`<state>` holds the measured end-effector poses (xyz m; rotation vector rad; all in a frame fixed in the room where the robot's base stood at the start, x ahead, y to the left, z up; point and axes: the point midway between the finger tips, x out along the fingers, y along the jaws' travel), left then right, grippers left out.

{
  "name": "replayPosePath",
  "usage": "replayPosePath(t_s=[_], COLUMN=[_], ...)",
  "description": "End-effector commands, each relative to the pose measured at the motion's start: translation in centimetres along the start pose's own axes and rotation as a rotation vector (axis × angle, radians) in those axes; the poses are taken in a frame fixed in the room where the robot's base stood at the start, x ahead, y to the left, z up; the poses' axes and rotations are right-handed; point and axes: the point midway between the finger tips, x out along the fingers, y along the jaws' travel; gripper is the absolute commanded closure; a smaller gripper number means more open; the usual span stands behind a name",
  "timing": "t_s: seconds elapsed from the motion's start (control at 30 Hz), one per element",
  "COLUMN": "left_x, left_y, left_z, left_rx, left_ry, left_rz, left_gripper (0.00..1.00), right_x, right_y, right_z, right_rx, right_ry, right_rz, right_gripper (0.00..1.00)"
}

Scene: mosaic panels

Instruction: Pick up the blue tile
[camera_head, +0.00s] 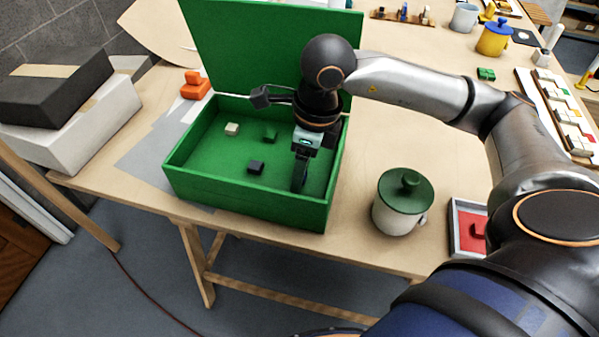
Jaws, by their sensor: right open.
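A dark blue tile (256,167) lies on the floor of the open green box (248,199), near the middle front. A whitish tile (232,129) and a green tile (270,136) lie farther back in the same box. My right gripper (299,184) points down inside the right part of the box, to the right of the dark blue tile and apart from it. It is open, and nothing shows between its fingers. My right arm hides part of the box's right back corner and lid. My left gripper is not in view.
The box's green lid (240,40) stands up at the back. A white jar with a green lid (401,205) stands right of the box, beside a red-floored tray (456,226). An orange object (195,85) sits left of the lid. Black and white boxes (60,125) are far left.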

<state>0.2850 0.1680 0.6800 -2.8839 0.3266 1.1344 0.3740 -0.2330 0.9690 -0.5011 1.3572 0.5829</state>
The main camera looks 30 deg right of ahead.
Motion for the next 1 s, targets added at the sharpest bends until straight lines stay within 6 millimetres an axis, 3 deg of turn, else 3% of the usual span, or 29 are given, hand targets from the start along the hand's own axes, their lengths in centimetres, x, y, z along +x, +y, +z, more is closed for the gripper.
replayPosePath(t_s=[0.2,0.77,1.0], left_x=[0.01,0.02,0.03], left_y=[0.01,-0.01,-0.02], left_z=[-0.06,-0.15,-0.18], left_rx=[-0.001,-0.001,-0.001], left_ry=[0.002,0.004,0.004], left_rz=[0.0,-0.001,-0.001], left_gripper=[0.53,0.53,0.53], right_x=[0.07,0.03,0.03], right_y=[0.0,0.0,0.0], right_z=[0.04,0.04,0.04], right_rx=[0.0,0.0,0.0], right_ry=[-0.001,-0.001,-0.001], right_rz=[0.0,0.0,0.0], right_gripper=[0.36,0.99,1.0])
